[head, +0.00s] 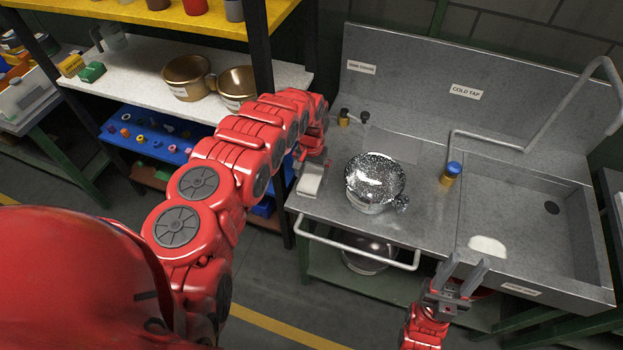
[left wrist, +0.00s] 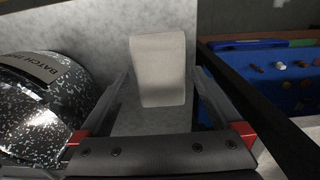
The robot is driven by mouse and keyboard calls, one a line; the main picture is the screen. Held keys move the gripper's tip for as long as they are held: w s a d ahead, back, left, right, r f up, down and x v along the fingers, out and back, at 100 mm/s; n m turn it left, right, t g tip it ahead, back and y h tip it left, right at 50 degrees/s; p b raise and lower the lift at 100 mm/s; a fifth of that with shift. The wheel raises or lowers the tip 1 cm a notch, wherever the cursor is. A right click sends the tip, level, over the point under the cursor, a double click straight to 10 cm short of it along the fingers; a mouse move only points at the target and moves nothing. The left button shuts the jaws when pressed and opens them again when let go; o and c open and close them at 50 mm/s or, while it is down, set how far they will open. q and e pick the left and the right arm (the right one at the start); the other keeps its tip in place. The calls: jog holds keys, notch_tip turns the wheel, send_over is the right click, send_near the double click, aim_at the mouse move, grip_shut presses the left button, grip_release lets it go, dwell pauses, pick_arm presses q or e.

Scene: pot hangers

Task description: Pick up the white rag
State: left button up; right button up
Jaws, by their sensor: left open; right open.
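The white rag (head: 311,179) is a small pale block-like piece on the left end of the steel counter. It also shows in the left wrist view (left wrist: 158,72), ahead of and between the finger lines. My left gripper (head: 314,160) is open, over the counter's left end at the rag. Neither finger is clearly touching it, and the gap to it is hard to judge. My right gripper (head: 462,272) is open and empty in front of the sink's front edge.
A speckled, shiny pot (head: 374,181) stands right of the rag; its labelled side (left wrist: 45,95) is close to my left gripper. A blue-topped tap (head: 450,174) and sink basin (head: 540,210) lie further right. A white patch (head: 487,246) sits by the sink front. A rail (head: 358,250) runs along the front.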

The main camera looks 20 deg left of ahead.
aim_at(311, 178)
pick_arm(q)
jog(key=shift+w+f, duration=0.1)
jog(key=shift+f, duration=1.45)
jog(key=shift+c, duration=0.3)
jog(key=c, duration=1.1)
jog(key=shift+r, duration=0.15)
jog(key=shift+c, duration=0.2)
